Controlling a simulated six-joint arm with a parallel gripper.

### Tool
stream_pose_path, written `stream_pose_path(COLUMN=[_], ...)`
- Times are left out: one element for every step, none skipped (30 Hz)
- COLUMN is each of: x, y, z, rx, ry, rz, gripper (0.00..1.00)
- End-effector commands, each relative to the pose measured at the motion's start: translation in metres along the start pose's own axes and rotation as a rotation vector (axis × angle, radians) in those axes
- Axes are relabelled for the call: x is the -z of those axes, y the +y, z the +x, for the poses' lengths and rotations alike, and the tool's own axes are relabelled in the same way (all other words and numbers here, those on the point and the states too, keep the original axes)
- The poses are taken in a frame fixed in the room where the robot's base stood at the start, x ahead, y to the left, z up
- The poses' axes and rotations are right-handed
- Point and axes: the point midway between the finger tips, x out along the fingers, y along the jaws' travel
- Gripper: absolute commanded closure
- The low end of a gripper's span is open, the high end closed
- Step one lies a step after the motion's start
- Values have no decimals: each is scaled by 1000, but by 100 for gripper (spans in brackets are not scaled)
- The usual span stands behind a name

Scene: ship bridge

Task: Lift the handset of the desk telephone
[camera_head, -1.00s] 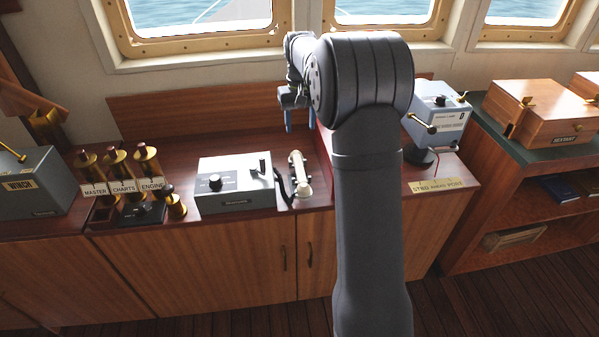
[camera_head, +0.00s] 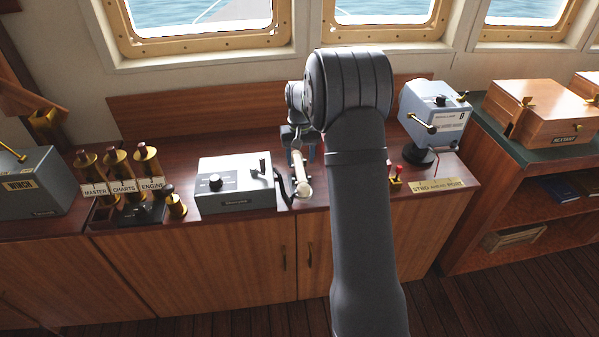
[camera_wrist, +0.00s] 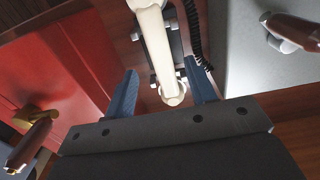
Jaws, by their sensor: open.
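The cream telephone handset (camera_head: 301,181) lies on its dark cradle on the wooden counter, right of a white-and-grey box. My gripper (camera_head: 298,155) is open, low over the handset's far part, one finger on each side of it. In the wrist view the handset (camera_wrist: 156,45) runs lengthwise between the two blue fingers of my gripper (camera_wrist: 163,90), with gaps on both sides. A dark coiled cord (camera_wrist: 193,35) runs beside it. My arm hides part of the counter to the right of the handset.
The white-and-grey box (camera_head: 235,184) with knobs stands close left of the handset. A red surface (camera_wrist: 50,65) with a brass-and-wood handle (camera_wrist: 30,140) lies on the other side in the wrist view. A blue device (camera_head: 436,115) stands right of my arm. The wooden back panel (camera_head: 200,125) rises behind the counter.

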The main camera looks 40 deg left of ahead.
Motion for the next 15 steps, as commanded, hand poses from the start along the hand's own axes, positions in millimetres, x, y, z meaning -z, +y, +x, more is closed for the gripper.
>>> stream_pose_path(x=[0, 1, 1, 2, 2, 3, 4, 5, 4, 4, 4, 4, 5, 5, 5], y=[0, 0, -1, -1, -1, -2, -2, -2, -2, -2, -2, -2, -2, -2, -2], z=[3, 6, 10, 14, 18, 24, 29, 34, 40, 44, 47, 50, 51, 51, 51], rx=[0, 0, 0, 0, 0, 0, 0, 0, 0, 0, 0, 0, 0, 0, 0], ry=[-1, -2, -2, -2, -2, -3, -3, -3, -3, -3, -2, -1, 0, 0, 1], rz=[0, 0, 0, 0, 0, -1, -1, -1, 0, 0, 0, 0, 0, 0, 0], gripper=[49, 49, 49, 49, 49, 49, 49, 49, 49, 49, 49, 49, 49, 49, 49])
